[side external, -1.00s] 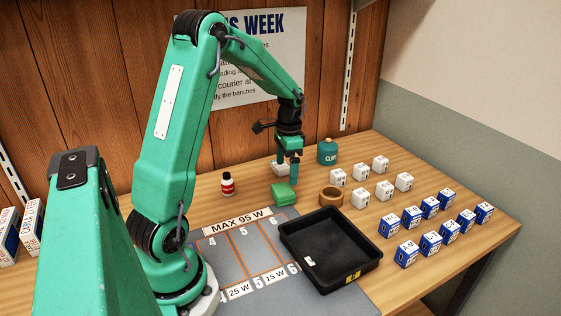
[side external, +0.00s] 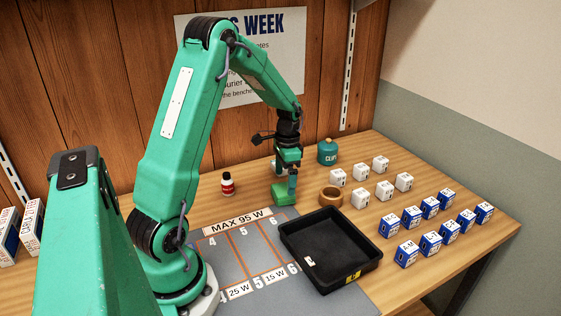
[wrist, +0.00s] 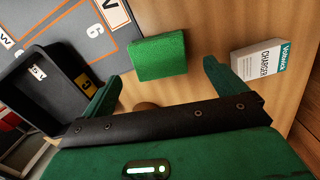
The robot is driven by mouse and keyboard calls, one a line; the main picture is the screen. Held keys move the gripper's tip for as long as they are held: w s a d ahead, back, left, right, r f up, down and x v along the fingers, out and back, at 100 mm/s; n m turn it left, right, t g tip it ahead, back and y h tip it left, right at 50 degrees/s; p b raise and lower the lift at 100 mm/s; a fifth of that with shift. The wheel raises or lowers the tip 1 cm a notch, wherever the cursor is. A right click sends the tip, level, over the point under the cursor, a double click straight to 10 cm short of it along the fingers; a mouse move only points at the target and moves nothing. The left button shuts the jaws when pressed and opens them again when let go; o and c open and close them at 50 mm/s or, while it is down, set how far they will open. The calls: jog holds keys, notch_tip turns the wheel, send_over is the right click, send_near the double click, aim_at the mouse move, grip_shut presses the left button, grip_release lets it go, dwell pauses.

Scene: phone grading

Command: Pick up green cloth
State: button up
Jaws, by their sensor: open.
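The green cloth (side external: 283,195) is a small folded block on the wooden bench, just behind the grey mat. In the side view my gripper (side external: 291,188) is low over the cloth's right part, pointing down, and its fingers partly cover the cloth. In the wrist view the cloth (wrist: 158,57) lies whole in front of the gap between my two green fingers (wrist: 162,78). The fingers are wide apart with nothing between them. I cannot tell how high the tips are above the bench.
A white charger box (wrist: 262,62) lies beside the right finger in the wrist view. A brown ring (side external: 331,191), a black tray (side external: 345,275), a green tin (side external: 327,152) and a small red bottle (side external: 228,184) stand around. Several white and blue boxes fill the right side.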

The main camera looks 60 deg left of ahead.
aim_at(284, 188)
jog(key=shift+s+d+f, duration=0.1)
jog(key=shift+f, duration=1.1)
jog(key=shift+s+f, duration=0.1)
jog(key=shift+f, duration=1.05)
jog(key=shift+c, duration=0.3)
jog(key=c, duration=1)
